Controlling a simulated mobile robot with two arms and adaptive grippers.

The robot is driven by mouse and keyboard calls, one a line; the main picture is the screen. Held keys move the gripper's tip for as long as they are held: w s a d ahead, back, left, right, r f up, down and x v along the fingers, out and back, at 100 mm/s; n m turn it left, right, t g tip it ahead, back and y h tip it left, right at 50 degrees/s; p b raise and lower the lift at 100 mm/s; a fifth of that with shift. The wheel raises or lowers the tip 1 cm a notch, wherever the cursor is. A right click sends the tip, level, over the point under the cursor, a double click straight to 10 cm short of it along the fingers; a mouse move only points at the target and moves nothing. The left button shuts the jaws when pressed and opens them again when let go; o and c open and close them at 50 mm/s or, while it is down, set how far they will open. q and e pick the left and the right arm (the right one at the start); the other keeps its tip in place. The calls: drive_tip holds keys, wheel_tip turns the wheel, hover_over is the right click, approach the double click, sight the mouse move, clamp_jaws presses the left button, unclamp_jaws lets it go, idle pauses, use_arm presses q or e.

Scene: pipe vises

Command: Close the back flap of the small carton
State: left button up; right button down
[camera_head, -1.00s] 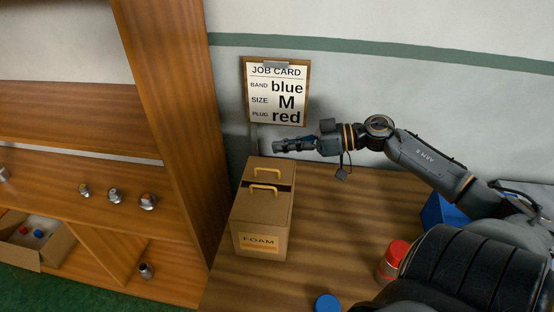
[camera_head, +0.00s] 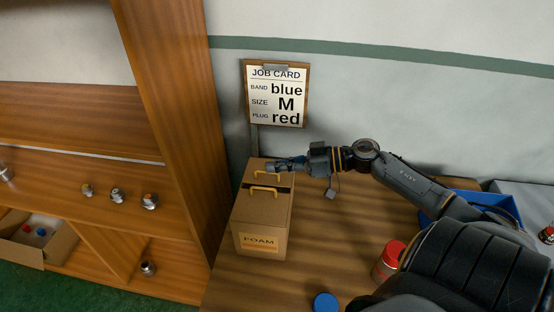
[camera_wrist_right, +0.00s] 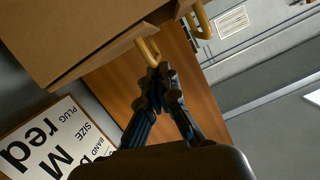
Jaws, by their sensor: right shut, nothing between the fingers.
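The small carton (camera_head: 262,221) stands on the table below the job card, its FOAM label facing me. Its top has a front flap with a yellow handle (camera_head: 265,189) and a back flap with another yellow handle, partly hidden by my gripper. A dark strip runs between the flaps; I cannot tell whether the back flap lies fully flat. My right gripper (camera_head: 270,168) is shut and empty at the carton's back end. In the right wrist view, its fingertips (camera_wrist_right: 157,77) are close to a yellow handle (camera_wrist_right: 148,51); contact is unclear. My left gripper is not in view.
The job card (camera_head: 276,95) hangs on the wall behind the carton. A wooden shelf (camera_head: 172,130) rises close to the left. A red-lidded jar (camera_head: 391,257), a blue round thing (camera_head: 326,303) and a blue bin (camera_head: 488,198) are to the right. The table between is clear.

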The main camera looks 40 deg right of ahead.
sight(277, 177)
drive_tip(key=shift+s+a+f, duration=0.15)
drive_tip(key=shift+s+f, duration=0.1)
drive_tip(key=shift+f, duration=0.25)
drive_tip(key=r+p, duration=0.3)
drive_tip(key=w+d+r+p, duration=0.1)
drive_tip(key=r+p, duration=0.1)
drive_tip(key=shift+r+p, duration=0.3)
drive_tip(key=shift+p, duration=0.05)
drive_tip(key=shift+s+d+f+b, duration=0.4)
drive_tip(key=shift+s+f+b, duration=0.15)
drive_tip(key=shift+s+b, duration=0.25)
drive_tip(key=b+v, duration=0.1)
drive_tip(key=v, duration=0.7)
drive_tip(key=shift+d+r, duration=0.15)
drive_tip(key=shift+r, duration=0.25)
